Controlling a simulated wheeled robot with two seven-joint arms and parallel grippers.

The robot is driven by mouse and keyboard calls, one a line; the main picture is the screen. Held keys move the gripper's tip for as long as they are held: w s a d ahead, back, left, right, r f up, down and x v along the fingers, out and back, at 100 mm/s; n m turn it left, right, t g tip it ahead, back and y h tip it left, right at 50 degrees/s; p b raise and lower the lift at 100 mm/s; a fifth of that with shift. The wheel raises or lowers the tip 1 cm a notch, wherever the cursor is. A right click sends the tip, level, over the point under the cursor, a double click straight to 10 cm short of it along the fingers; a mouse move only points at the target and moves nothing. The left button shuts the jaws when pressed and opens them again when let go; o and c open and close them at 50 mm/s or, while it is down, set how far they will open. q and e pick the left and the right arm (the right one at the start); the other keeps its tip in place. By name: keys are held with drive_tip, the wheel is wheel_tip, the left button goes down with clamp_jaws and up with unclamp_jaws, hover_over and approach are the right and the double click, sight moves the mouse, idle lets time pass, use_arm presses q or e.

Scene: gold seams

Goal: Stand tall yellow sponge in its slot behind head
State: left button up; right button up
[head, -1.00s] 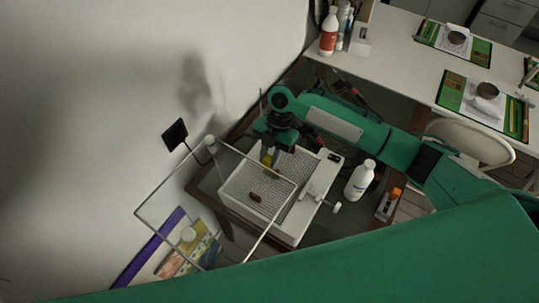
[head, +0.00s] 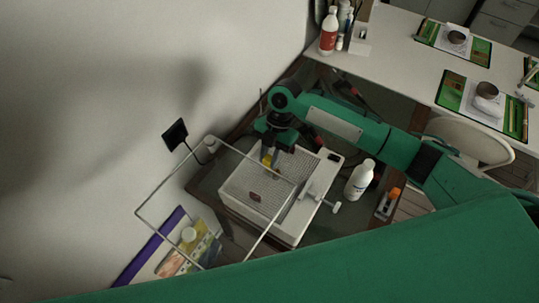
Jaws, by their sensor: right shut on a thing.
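The yellow sponge (head: 267,159) is a small patch at the far left part of a white machine (head: 299,230) with a ribbed grey bed (head: 250,185). My right gripper (head: 270,150) is shut on the sponge, pointing down over the bed's back edge. The gripper hides the sponge's upper part. I cannot tell whether the sponge is seated in a slot or only held above it. A dark reddish-brown piece (head: 255,198) lies on the bed. My left gripper is not in view.
A white bottle (head: 359,180) and an orange-topped item (head: 394,193) stand to the right. A white table (head: 400,60) with mats is at the back right. A wall runs along the left.

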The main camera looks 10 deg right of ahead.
drive_tip(key=shift+f+b, duration=0.55)
drive_tip(key=shift+f, duration=0.5)
idle(0.4)
drive_tip(key=o, duration=0.8)
drive_tip(key=shift+c, duration=0.2)
drive_tip(key=shift+o, duration=1.3)
drive_tip(key=shift+w+a, duration=0.1)
drive_tip(key=shift+f, duration=0.1)
drive_tip(key=shift+f, duration=0.1)
